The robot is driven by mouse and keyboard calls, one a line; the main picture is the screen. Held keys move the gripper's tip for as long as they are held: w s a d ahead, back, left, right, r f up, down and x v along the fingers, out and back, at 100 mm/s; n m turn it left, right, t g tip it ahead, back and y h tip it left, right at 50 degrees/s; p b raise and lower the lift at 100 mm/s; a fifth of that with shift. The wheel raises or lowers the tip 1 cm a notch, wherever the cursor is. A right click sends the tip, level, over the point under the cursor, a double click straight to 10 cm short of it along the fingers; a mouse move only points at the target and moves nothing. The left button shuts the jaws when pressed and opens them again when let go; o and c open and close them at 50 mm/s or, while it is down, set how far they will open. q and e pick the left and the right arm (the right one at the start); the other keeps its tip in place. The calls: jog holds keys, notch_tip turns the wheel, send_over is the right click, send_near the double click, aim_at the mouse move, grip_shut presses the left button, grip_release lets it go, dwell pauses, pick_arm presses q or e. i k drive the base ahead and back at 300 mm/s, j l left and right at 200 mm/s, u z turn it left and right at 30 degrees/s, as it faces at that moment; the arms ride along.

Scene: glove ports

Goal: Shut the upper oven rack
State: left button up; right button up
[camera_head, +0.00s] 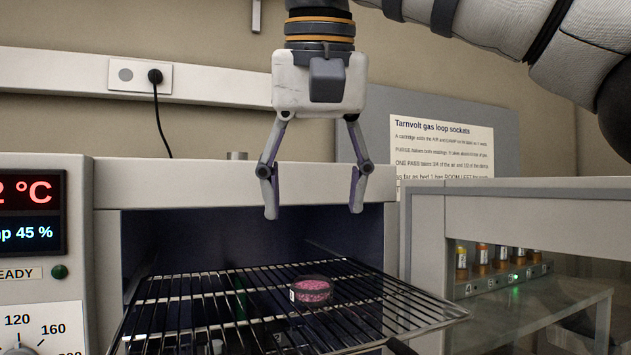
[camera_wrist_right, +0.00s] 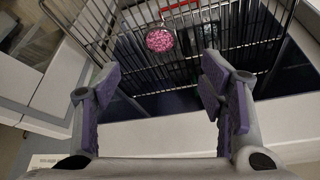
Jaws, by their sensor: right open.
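The upper oven rack (camera_head: 200,300) is a wire shelf that sticks out of the front of the open oven chamber (camera_head: 220,235). It also shows in the right wrist view (camera_wrist_right: 215,52). A round dish with pink contents (camera_head: 311,290) sits on the rack, and it shows in the right wrist view (camera_wrist_right: 160,40). My right gripper (camera_head: 314,212) hangs above the rack with its fingers apart and nothing between them. In the head view it is in front of the oven's top edge, clear of the wires. My left gripper is out of view.
A control panel (camera_head: 36,240) with a display and dial stands left of the oven. A glass-fronted cabinet (camera_head: 530,300) with several small capped vials (camera_head: 482,259) stands to the right. A cord hangs from a wall socket (camera_head: 155,77).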

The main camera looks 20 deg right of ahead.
aim_at(394, 343)
jog(key=k, duration=1)
